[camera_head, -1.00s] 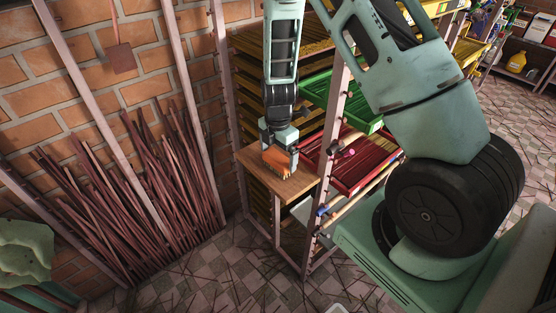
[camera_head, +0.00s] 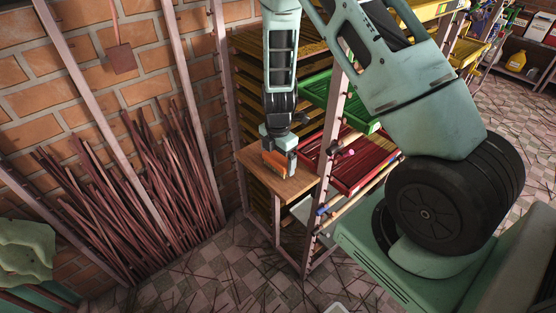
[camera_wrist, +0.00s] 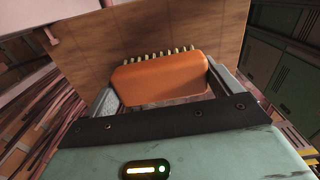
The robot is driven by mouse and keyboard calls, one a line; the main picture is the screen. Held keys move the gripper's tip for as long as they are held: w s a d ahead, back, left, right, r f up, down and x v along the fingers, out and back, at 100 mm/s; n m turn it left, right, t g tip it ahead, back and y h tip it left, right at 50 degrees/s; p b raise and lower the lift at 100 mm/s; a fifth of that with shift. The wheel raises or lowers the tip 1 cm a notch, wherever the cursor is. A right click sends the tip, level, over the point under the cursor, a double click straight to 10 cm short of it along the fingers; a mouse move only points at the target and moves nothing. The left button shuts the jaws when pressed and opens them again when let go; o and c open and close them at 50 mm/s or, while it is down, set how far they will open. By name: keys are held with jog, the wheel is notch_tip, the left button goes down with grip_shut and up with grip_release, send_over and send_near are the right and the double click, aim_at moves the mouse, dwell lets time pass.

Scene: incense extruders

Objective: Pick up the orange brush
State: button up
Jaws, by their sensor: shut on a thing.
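The orange brush (camera_wrist: 160,78) shows in the wrist view, its orange back towards the camera and pale bristle tufts along its far edge. My gripper (camera_wrist: 162,92) is shut on it, with a finger at each end of the brush. In the head view the brush (camera_head: 275,162) is a small orange patch under my gripper (camera_head: 277,158), low over the wooden board (camera_head: 298,185). I cannot tell whether the brush still touches the board. Much of it is hidden by the gripper in the head view.
The board is part of a rack with yellow trays behind it. A green tray (camera_head: 322,98) and a red tray (camera_head: 362,165) stand close on the right. A rack post (camera_head: 327,160) stands right of the board. Thin brown sticks (camera_head: 165,190) lean on the brick wall at left.

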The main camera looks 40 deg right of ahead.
aim_at(278, 156)
notch_tip(278, 156, up, 10)
jog(key=shift+f+b, duration=0.1)
jog(key=shift+b, duration=0.8)
jog(key=shift+o, duration=1)
